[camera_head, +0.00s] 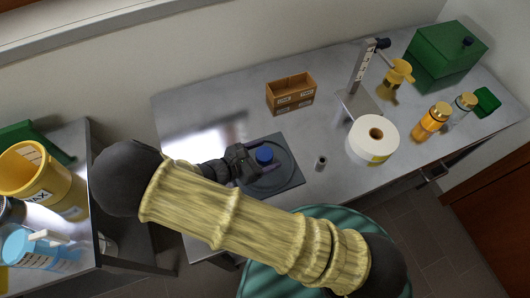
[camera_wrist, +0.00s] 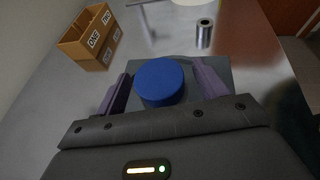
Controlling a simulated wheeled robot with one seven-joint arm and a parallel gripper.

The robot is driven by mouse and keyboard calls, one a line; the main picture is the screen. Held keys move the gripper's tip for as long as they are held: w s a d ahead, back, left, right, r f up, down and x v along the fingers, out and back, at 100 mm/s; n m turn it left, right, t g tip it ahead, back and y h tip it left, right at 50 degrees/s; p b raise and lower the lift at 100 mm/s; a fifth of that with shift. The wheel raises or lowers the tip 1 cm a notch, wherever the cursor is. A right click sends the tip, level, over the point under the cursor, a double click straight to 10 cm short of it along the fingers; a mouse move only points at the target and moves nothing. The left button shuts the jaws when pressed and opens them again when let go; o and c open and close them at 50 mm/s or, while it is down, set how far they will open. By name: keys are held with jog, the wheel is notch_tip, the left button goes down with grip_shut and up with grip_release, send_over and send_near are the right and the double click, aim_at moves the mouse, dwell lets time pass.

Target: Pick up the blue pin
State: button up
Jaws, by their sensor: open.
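The blue pin (camera_head: 264,155) shows as a round blue cap above a dark square plate (camera_head: 290,178) on the metal bench. In the wrist view the blue pin (camera_wrist: 160,82) sits between the two purple-grey fingers of my gripper (camera_wrist: 160,88). The fingers stand apart, with a visible gap on the right side of the pin; the left finger is closer to it. In the head view my gripper (camera_head: 252,162) is low over the plate, around the pin. The lower part of the pin is hidden.
A brown divided box (camera_head: 291,95) stands behind the plate. A small metal cylinder (camera_head: 320,163) and a large white roll (camera_head: 372,140) stand to the right. Further right are orange and clear bottles and a green box (camera_head: 445,55). The bench's left part is clear.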

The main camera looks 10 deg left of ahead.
aim_at(265, 153)
jog(key=shift+w+d, duration=0.15)
jog(key=shift+w, duration=0.05)
jog(key=shift+s, duration=0.15)
jog(key=c, duration=1.1)
notch_tip(265, 153, up, 10)
jog(key=shift+f+b, duration=0.1)
jog(key=shift+b, duration=0.5)
